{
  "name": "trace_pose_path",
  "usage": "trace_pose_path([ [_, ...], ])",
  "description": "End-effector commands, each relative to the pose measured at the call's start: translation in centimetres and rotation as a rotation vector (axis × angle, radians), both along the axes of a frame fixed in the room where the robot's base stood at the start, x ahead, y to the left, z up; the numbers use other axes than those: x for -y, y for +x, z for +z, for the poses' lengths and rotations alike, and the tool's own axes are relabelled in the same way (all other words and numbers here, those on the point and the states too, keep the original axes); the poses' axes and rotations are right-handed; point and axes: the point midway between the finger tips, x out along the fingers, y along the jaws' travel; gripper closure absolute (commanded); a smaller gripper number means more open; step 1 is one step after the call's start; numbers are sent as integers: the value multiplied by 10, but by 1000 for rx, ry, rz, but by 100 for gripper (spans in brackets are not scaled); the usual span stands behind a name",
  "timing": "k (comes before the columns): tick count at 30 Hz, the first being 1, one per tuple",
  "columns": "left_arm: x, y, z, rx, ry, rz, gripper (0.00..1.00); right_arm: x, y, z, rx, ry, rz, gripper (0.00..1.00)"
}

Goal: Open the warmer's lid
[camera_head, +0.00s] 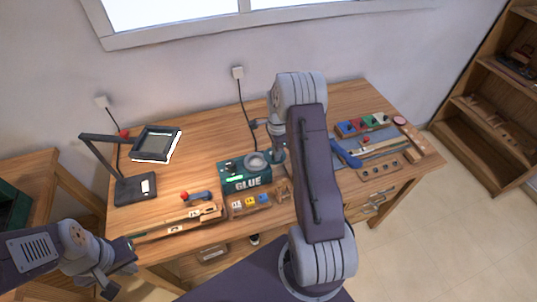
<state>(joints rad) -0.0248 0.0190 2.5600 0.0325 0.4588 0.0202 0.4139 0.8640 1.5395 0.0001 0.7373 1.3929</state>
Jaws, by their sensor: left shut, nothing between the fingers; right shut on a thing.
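The warmer (245,182) is a dark green box marked GLUE near the middle of the desk. A round grey pot rim (256,161) shows on its top. A small dark teal piece (278,156), apparently the lid, shows at the right side of the rim, under my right wrist. My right gripper (274,146) is at this piece and shut on it; its fingertips are mostly hidden by my own arm. My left gripper (130,256) is shut and empty, off the desk's front left corner.
A magnifier lamp (133,188) stands at the left of the desk. A wooden neck-like piece (180,222) and a tray of small coloured pots (250,204) lie along the front. Coloured blocks (362,125) and tools fill the right side.

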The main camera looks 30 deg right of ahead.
Motion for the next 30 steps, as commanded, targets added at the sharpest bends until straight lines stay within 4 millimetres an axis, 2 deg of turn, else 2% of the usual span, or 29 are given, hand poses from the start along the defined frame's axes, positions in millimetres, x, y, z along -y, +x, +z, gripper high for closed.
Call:
trace_pose_path([
  [6, 0, 0, 0, 0, 0, 0, 100, -1, -1, -2, -5, 2, 0, 100],
  [7, 0, 0, 0, 0, 0, 0, 100, -1, -1, -2, -5, 2, 0, 83],
  [9, 0, 0, 0, 0, 0, 0, 100, -1, -1, -1, -4, 1, 0, 66],
  [17, 0, 0, 0, 0, 0, 0, 100, -1, 0, -1, -2, 0, 0, 66],
  [20, 0, 0, -1, 0, 0, 0, 100, 0, 1, 6, 1, 0, 0, 66],
  [30, 0, 0, -5, 0, 0, 0, 100, 0, 1, 75, 1, 0, 0, 66],
])
